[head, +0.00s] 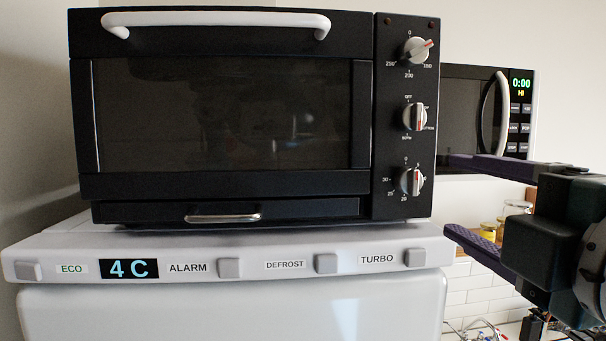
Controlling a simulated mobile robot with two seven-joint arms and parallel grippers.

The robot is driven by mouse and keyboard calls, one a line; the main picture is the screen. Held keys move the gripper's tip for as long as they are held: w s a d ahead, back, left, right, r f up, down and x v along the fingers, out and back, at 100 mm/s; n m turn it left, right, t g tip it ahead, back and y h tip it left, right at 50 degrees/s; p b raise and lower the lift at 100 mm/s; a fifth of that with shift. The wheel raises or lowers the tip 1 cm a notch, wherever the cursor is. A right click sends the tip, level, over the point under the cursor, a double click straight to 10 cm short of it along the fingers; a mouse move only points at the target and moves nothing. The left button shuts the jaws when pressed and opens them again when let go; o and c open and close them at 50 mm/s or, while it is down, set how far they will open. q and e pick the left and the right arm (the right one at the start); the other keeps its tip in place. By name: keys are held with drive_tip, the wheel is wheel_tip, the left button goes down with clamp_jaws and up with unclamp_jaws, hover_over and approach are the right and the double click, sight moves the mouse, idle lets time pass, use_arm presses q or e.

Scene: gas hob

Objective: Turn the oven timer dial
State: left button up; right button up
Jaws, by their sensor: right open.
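A black toaster oven (225,198) stands on a white fridge. Its right panel carries a column of three white dials. The lowest, the timer dial (411,181), has minute numbers around it. The middle dial (414,117) has function labels, and the top dial (417,50) has temperature numbers. My right gripper (450,194) comes in from the right, open and empty. Its two dark fingers point left, one above and one below the timer dial's height. They are to the right of the dial and do not appear to touch it. My left gripper is not in view.
The white fridge top (300,243) has buttons and a "4 C" display along its front edge. A microwave (475,110) stands behind at the right. Jars (497,228) sit on a wooden shelf behind my right gripper. The space before the oven door is clear.

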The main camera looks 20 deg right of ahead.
sight(416, 183)
drive_tip(key=p+x, duration=0.3)
drive_tip(key=x, duration=0.5)
drive_tip(key=shift+w, duration=0.15)
drive_tip(key=shift+w+d+f, duration=0.1)
drive_tip(key=shift+w+d, duration=0.1)
drive_tip(key=shift+w, duration=0.35)
drive_tip(key=shift+c, duration=0.2)
clamp_jaws()
